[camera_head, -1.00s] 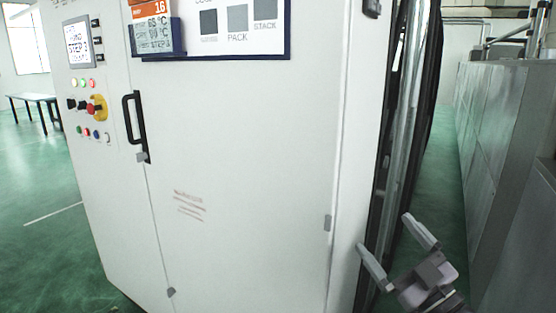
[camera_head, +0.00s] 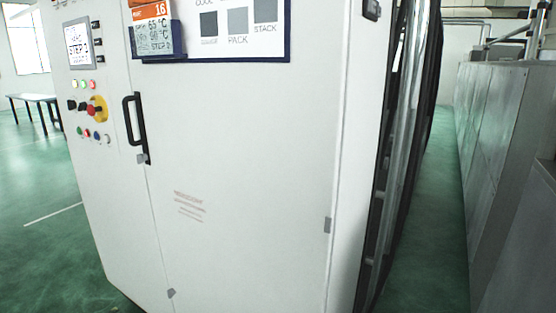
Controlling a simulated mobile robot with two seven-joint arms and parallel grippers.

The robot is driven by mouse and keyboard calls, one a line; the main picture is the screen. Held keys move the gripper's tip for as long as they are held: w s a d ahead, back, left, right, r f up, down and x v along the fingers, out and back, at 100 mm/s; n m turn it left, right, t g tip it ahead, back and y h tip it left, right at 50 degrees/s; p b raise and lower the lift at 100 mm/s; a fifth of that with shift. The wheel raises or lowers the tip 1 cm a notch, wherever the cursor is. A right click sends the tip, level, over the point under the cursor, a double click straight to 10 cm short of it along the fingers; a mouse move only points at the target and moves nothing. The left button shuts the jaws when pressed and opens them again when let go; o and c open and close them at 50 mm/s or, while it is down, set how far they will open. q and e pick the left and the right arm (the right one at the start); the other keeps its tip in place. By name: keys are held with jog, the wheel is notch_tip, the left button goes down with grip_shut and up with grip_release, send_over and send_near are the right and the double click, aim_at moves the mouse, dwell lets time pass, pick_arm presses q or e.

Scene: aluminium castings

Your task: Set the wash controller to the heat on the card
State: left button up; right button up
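The wash controller's screen (camera_head: 79,45) is at the upper left of a white cabinet (camera_head: 240,180). Its text includes "STEP" and a digit too blurred to be sure of. Black keys (camera_head: 98,42) sit in a column at the screen's right. The card (camera_head: 154,38) is at the top of the cabinet in a dark blue holder; it has an orange header with "16" and rows that seem to read 65 °C and 60 °C. The small print is hard to read. Neither of my grippers is in view.
Several lit buttons and a red and yellow knob (camera_head: 97,109) sit below the screen. A black door handle (camera_head: 136,127) and a board (camera_head: 237,25) with grey swatches are on the cabinet. Grey cabinets (camera_head: 505,140) stand at right, with green floor (camera_head: 430,210) between.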

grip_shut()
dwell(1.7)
